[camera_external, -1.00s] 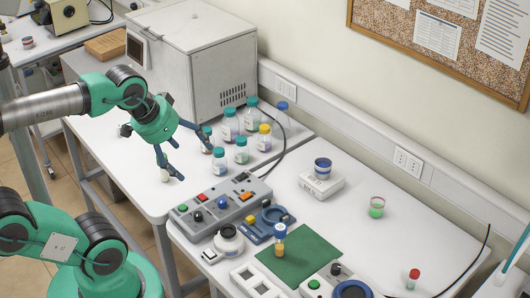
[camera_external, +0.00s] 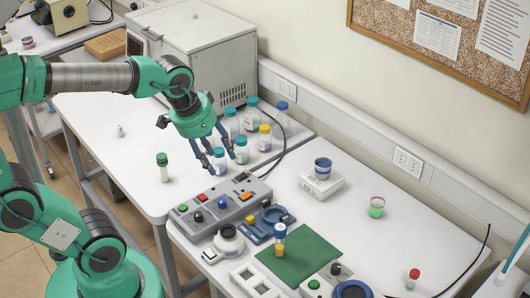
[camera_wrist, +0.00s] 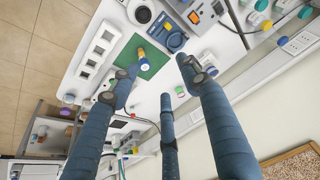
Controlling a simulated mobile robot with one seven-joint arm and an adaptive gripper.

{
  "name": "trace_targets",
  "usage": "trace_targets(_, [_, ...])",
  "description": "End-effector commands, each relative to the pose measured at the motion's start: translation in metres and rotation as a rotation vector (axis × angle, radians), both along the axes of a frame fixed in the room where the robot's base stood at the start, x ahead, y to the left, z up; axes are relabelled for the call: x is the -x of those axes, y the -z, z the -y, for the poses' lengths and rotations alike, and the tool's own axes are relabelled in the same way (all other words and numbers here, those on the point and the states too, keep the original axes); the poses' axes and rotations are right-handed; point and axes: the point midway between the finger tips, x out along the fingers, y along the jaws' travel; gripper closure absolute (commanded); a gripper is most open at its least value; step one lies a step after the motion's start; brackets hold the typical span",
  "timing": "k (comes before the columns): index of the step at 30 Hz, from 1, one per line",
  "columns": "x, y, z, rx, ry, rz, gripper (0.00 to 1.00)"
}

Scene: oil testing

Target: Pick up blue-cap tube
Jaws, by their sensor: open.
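A control box (camera_external: 221,205) with buttons lies between my gripper and the mat. Several capped bottles stand by the cable at the back. A green-cap tube (camera_external: 163,168) stands alone at left. A white balance (camera_external: 321,184) carries a blue-banded jar (camera_external: 323,168).

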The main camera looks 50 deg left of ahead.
Motion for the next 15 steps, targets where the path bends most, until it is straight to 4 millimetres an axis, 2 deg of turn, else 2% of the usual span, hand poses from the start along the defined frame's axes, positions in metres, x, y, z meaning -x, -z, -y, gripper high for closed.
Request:
trace_targets(3, [-0.027, 0.017, 0.015, -0.009, 0.043, -0.058, 0.53])
trace_targets(8, [-0.058, 0.046, 0.036, -0.022, 0.096, -0.127, 0.53])
trace_targets(15, [-0.096, 0.102, 0.071, -0.044, 0.177, -0.229, 0.53])
